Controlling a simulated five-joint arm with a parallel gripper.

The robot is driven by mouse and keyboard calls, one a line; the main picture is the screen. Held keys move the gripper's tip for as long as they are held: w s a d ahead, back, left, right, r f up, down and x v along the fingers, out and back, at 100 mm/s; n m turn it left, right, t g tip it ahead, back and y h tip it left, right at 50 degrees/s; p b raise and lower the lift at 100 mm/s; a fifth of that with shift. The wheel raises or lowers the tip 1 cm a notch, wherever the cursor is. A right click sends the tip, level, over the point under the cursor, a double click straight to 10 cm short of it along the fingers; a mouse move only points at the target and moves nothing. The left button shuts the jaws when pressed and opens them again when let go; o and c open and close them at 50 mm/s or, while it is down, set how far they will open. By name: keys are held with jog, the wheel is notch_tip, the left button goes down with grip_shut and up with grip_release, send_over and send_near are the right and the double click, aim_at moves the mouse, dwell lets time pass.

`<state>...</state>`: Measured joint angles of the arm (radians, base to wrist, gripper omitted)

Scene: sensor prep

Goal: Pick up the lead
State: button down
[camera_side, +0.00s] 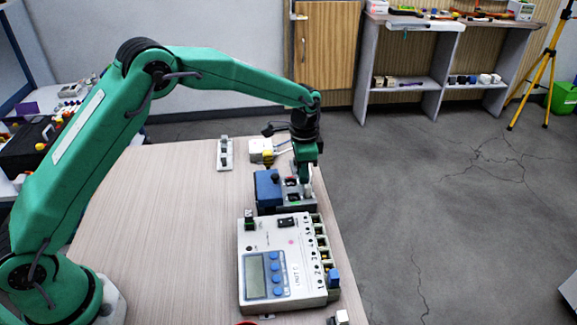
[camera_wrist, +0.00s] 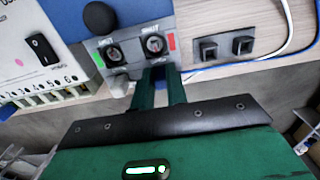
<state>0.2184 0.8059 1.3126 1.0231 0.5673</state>
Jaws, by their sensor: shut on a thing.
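My gripper (camera_side: 307,181) is low over the right side of a blue-and-grey socket box (camera_side: 268,187). In the wrist view its two green fingers (camera_wrist: 161,72) stand close together in front of that box (camera_wrist: 125,15), just below its two round sockets. The fingers are shut on the lead, whose held end is mostly hidden between them. A blue cable (camera_wrist: 250,61) and a white cable (camera_wrist: 289,22) run from near the fingertips to the upper right.
A white meter unit (camera_side: 265,247) with a display and a row of numbered terminals stands in front of the box. A white block (camera_side: 260,147) and a grey strip (camera_side: 224,153) lie behind it. The table's right edge is close to my gripper. The table's left part is clear.

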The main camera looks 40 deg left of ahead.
jog(key=shift+r, duration=0.1)
jog(key=shift+r, duration=0.75)
notch_tip(320, 180, up, 2)
jog(key=shift+r, duration=0.15)
jog(key=s+d+r, duration=0.7)
jog(key=s+d, duration=0.1)
jog(key=shift+d, duration=0.25)
jog(key=shift+w+a, duration=0.1)
jog(key=shift+w, duration=0.05)
jog(key=w+a+f, duration=0.3)
jog(key=w+a, duration=0.3)
jog(key=w+a+f, duration=0.4)
jog(key=w+a, duration=0.3)
jog(key=shift+a, duration=0.2)
jog(key=shift+f, duration=0.1)
